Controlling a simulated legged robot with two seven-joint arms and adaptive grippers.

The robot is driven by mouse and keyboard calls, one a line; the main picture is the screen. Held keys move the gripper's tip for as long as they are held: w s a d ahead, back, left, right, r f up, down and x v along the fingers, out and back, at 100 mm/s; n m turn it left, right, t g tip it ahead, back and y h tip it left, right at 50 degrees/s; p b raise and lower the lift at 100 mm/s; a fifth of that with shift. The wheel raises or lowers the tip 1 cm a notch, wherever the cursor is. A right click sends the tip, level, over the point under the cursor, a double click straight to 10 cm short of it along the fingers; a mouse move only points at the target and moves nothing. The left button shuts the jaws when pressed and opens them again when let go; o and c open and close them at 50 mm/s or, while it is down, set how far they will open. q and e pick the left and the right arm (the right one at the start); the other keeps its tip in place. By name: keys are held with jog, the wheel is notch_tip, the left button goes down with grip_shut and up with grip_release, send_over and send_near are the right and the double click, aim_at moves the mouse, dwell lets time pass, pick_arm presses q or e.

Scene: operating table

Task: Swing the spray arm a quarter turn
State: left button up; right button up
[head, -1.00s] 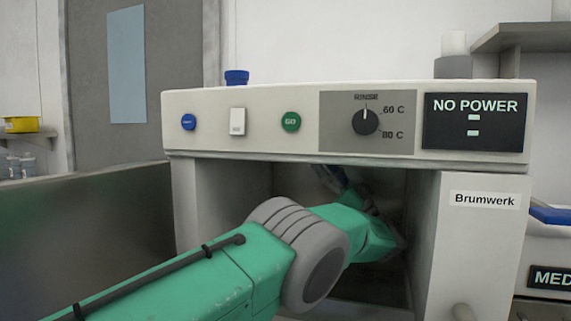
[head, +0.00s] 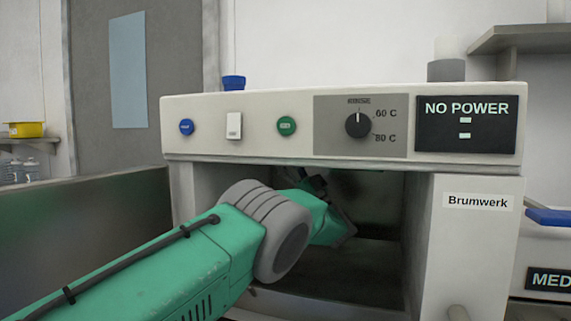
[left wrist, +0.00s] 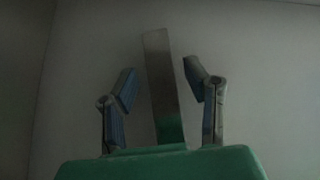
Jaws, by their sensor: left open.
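My left arm reaches into the open, dim chamber of the Brumwerk washer (head: 480,240). In the head view my left gripper (head: 314,184) is small and dark under the chamber's top, its fingers hard to make out. In the left wrist view my left gripper (left wrist: 158,75) is open, with a finger on each side. A flat grey metal bar (left wrist: 159,70), apparently the spray arm, stands between the fingers, with visible gaps on both sides. Its lower end near the palm looks green. I cannot make out the spray arm in the head view. My right gripper is not in view.
The washer's front panel (head: 270,145) carries buttons, a white switch (head: 234,126), a rinse knob (head: 358,125) and a display (head: 466,124) reading NO POWER. The chamber's right part (head: 375,220) looks empty. A grey surface (head: 85,230) stands at the left.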

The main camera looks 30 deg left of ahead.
pick_arm(q)
jog(key=c, duration=0.3)
jog(key=shift+a, duration=0.15)
grip_shut()
jog(key=shift+a+f, duration=0.1)
jog(key=shift+a, duration=0.15)
